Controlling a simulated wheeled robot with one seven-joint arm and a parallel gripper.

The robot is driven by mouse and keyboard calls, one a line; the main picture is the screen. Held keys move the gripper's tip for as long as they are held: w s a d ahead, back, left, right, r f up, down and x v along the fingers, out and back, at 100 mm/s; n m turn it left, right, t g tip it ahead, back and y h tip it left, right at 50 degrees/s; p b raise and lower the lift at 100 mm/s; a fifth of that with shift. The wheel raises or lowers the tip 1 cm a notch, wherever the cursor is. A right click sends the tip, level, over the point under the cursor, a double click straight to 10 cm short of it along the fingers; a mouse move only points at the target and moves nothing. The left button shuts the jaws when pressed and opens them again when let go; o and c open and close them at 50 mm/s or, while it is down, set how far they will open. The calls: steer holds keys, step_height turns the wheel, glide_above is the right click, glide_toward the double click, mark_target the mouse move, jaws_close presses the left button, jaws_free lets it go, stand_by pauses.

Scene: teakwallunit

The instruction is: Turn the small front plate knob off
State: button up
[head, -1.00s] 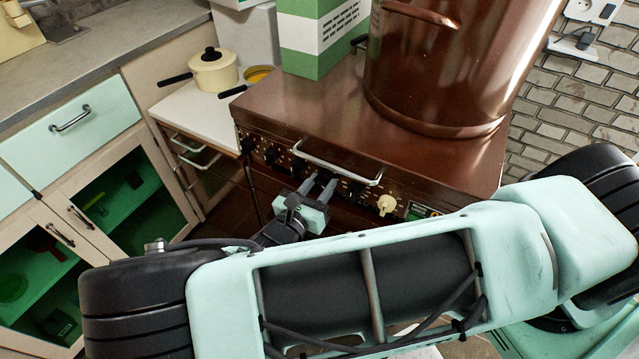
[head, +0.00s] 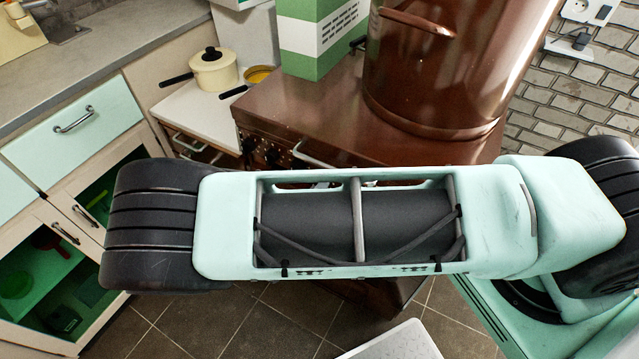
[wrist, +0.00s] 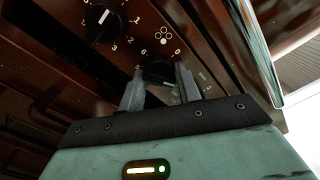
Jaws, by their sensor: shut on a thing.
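In the wrist view, a black round knob (wrist: 157,72) sits on the brown stove front panel, below a printed symbol of small circles and beside digits. My gripper (wrist: 160,78) has one finger on each side of this knob and is shut on it. The fingers hide part of the knob and of its markings. Another black knob (wrist: 103,24) with a pale pointer line stands to the upper left, apart from the fingers. In the head view my arm hides the gripper and most of the panel of the brown stove (head: 310,115).
A metal rail (wrist: 250,45) runs close to the right of the gripper. A large copper pot (head: 440,80) and a green-and-white box (head: 315,35) stand on the stove. A cream saucepan (head: 213,70) stands on the white counter to the left.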

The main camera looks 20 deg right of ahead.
steer(key=n, duration=1.2)
steer(key=shift+a+n, duration=0.1)
steer(key=shift+n, duration=0.2)
stand_by(0.4)
steer(key=o, duration=1)
steer(key=shift+c, duration=0.2)
steer(key=b+v, duration=0.3)
steer(key=v, duration=1.4)
steer(key=shift+s, duration=0.2)
